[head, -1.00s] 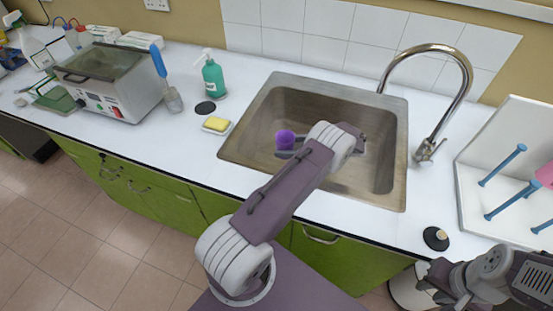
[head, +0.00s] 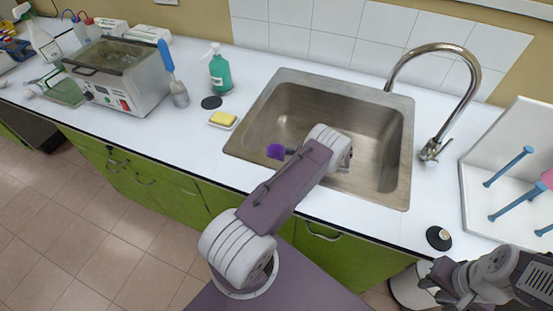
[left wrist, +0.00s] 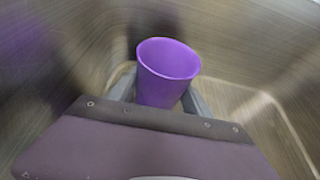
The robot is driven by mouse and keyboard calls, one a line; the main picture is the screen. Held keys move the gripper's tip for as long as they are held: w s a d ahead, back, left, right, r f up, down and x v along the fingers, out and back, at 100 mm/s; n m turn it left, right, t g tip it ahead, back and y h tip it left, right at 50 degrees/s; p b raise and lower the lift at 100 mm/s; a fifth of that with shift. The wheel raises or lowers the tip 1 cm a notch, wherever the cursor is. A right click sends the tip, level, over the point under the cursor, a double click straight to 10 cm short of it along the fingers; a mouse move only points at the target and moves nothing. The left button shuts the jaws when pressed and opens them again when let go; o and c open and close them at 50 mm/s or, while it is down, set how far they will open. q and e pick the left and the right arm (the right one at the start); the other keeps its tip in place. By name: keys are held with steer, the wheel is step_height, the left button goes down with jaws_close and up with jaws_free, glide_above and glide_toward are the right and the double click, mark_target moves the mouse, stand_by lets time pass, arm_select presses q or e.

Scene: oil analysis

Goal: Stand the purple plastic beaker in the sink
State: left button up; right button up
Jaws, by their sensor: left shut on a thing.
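The purple beaker (head: 276,151) is inside the hollow of the steel sink (head: 262,101), near its left front, and is partly hidden by my left arm in the head view. In the left wrist view the beaker (left wrist: 167,70) sits between the fingers of my left gripper (left wrist: 160,98), which is shut on it. Its open mouth faces up, slightly tilted in that view. Sink walls surround it, and I cannot tell whether its base touches the sink floor. My right gripper (head: 440,285) is at the lower right, away from the sink, its fingers too small and dark to read.
A curved tap (head: 470,90) stands at the sink's right rear. A white drying rack (head: 500,190) is at right, with a black round item (head: 438,238) in front.

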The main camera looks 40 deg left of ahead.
arm_select(q)
steer(key=o, duration=1.4)
steer(key=shift+f, duration=0.1)
steer(key=shift+o, duration=0.2)
steer(key=b+v, duration=0.1)
steer(key=v, duration=1.1)
